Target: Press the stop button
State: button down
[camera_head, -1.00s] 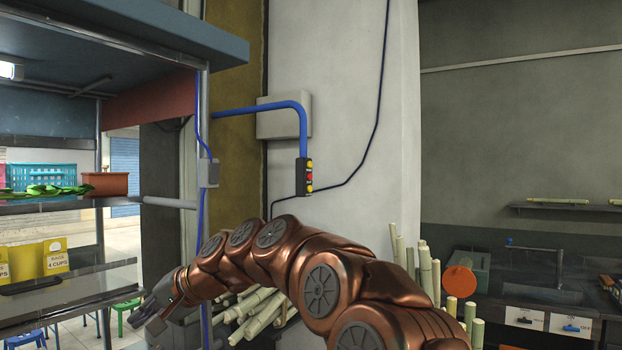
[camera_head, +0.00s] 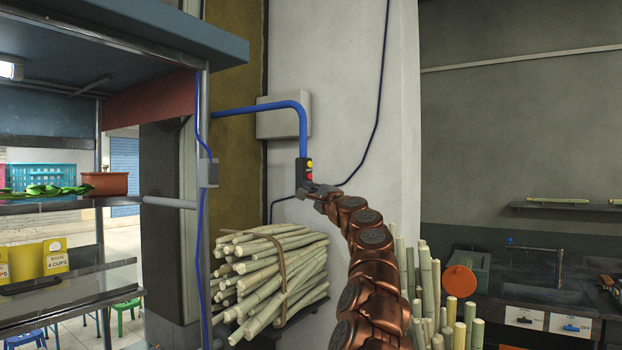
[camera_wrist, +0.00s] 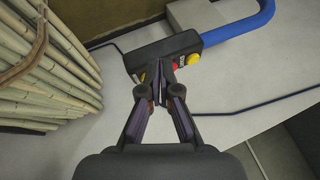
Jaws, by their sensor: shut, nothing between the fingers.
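A dark control box (camera_head: 302,170) hangs on the pale wall at the end of a blue pipe. It carries a yellow button (camera_head: 309,164) at the top and a red button (camera_head: 309,175) below it; their labels are too small to read. My gripper (camera_head: 306,188) is shut and empty, at the lower part of the box, hiding the lower button. In the wrist view the closed fingertips (camera_wrist: 160,66) lie over the box, just left of the red button (camera_wrist: 177,63), with the yellow button (camera_wrist: 194,59) further right. Whether the tips touch the box, I cannot tell.
A tied bundle of cane (camera_head: 270,270) lies left of my arm, and upright cane stalks (camera_head: 427,270) stand to its right. A grey wall box (camera_head: 283,117) sits above. A thin dark cable (camera_head: 378,110) runs down the wall near the control box.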

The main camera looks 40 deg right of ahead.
aim_at(310, 176)
jog(key=s+d+r+m+h, duration=0.2)
jog(key=s+d+h, duration=0.3)
jog(key=d, duration=0.3)
jog(key=shift+s+d+r+m, duration=0.2)
jog(key=shift+s+d+m, duration=0.2)
jog(key=shift+s+m, duration=0.3)
jog(key=shift+w, duration=0.2)
jog(key=w+a+p, duration=0.2)
jog(key=w+p, duration=0.2)
jog(key=w, duration=0.4)
jog(key=shift+w+a, duration=0.2)
jog(key=shift+a, duration=0.1)
jog(key=shift+w, duration=0.1)
dwell(0.4)
jog(key=shift+w+a+p, duration=0.15)
jog(key=shift+w+p, duration=0.1)
jog(key=shift+p, duration=0.05)
jog(key=shift+w+a+p, duration=0.1)
jog(key=shift+w+p, duration=0.2)
jog(key=shift+w, duration=0.15)
dwell(1.1)
jog(key=shift+s, duration=0.1)
jog(key=shift+s+d+b, duration=0.2)
jog(key=shift+s+b, duration=0.45)
jog(key=shift+s, duration=0.05)
